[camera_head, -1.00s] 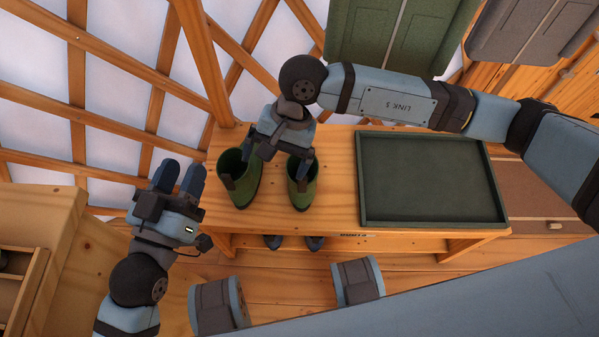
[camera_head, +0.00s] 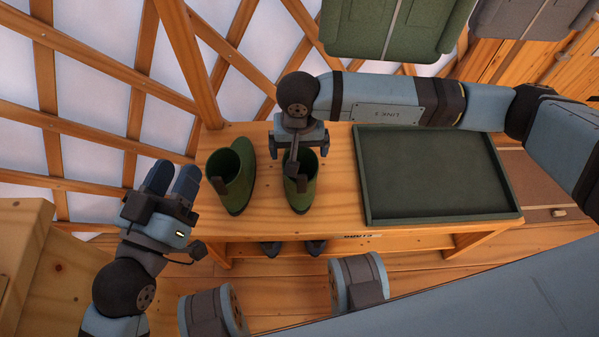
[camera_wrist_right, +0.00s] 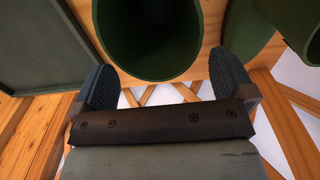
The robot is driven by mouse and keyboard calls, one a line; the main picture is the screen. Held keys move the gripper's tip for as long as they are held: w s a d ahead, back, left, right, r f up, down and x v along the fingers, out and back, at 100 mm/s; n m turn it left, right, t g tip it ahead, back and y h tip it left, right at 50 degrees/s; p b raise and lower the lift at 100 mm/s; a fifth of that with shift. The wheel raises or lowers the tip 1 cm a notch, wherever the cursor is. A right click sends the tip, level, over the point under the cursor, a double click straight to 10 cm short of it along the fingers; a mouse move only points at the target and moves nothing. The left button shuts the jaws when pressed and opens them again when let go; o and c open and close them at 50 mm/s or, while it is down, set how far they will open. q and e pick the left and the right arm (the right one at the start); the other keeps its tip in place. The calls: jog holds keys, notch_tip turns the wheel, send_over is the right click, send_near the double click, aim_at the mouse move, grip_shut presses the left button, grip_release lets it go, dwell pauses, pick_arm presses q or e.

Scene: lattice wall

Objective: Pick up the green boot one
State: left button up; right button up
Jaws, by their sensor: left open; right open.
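Two green boots stand upright on a wooden bench (camera_head: 340,190): the left boot (camera_head: 238,185) and the right boot (camera_head: 304,192). My right gripper (camera_head: 298,158) is above the right boot and covers part of its opening. In the right wrist view, the right gripper (camera_wrist_right: 166,88) is open, its two pads apart, with a boot's round dark opening (camera_wrist_right: 150,35) just beyond and between them. Contact cannot be told. Another boot (camera_wrist_right: 248,35) shows at the right there. My left gripper (camera_head: 172,180) is open and empty, left of the left boot.
A dark green tray (camera_head: 435,215) lies on the bench right of the boots and looks empty. Dark footwear (camera_head: 272,249) sits below the bench. A lattice wall (camera_head: 100,135) stands behind, with a wooden cabinet (camera_head: 25,225) at the left.

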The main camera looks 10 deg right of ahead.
notch_tip(320, 180, down, 5)
jog(key=shift+w+d+r+b, duration=0.1)
jog(key=shift+r+b, duration=0.05)
jog(key=shift+b, duration=0.65)
pick_arm(q)
notch_tip(320, 180, down, 3)
jog(key=shift+d+r+g, duration=0.1)
jog(key=shift+g, duration=0.5)
pick_arm(e)
jog(key=shift+c, duration=0.2)
jog(key=shift+r, duration=0.1)
jog(key=c, duration=1.4)
